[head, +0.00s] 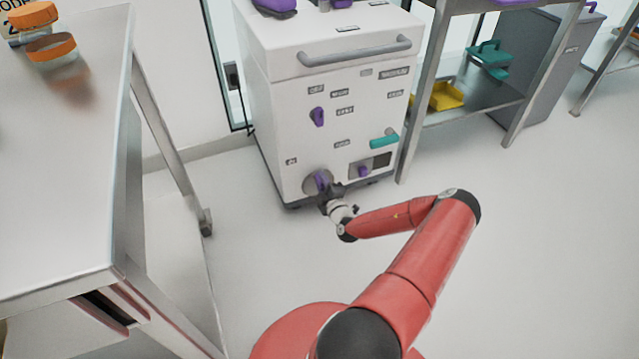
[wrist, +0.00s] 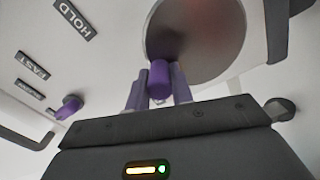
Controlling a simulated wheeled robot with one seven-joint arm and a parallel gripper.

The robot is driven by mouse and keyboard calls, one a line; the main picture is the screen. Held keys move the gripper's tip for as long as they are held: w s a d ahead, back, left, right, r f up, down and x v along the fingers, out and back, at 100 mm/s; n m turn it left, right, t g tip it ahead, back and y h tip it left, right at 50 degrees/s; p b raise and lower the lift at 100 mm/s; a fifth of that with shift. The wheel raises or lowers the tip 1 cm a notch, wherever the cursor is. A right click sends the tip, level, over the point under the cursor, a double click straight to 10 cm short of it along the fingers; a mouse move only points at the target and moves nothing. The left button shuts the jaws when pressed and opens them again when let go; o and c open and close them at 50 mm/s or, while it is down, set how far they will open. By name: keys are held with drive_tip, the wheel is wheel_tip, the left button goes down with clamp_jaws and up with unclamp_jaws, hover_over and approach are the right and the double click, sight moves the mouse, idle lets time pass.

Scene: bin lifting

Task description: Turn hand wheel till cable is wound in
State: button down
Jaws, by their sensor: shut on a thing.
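The hand wheel (head: 310,184) is a round grey disc low on the front of a white cabinet (head: 270,140). In the wrist view the wheel (wrist: 205,35) fills the upper middle, with a purple handle (wrist: 160,78) near its lower left edge. My gripper (head: 324,188) is at the wheel. In the wrist view the two purple-grey fingers of my gripper (wrist: 158,95) stand on either side of the purple handle and are shut on it. No cable can be made out in either view.
The cabinet front carries a purple knob (head: 317,116), a teal handle (head: 384,140) and a grey top bar (head: 355,50). A metal table (head: 70,180) stands at the left, and a shelf with a yellow tray (head: 445,96) at the right. The floor at the right is clear.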

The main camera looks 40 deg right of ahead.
drive_tip(key=shift+s+d+m, duration=0.1)
drive_tip(key=shift+d+m, duration=0.1)
drive_tip(key=shift+m, duration=0.2)
drive_tip(key=c, duration=1.2)
unclamp_jaws()
drive_tip(key=v, duration=0.7)
drive_tip(key=shift+s, duration=0.4)
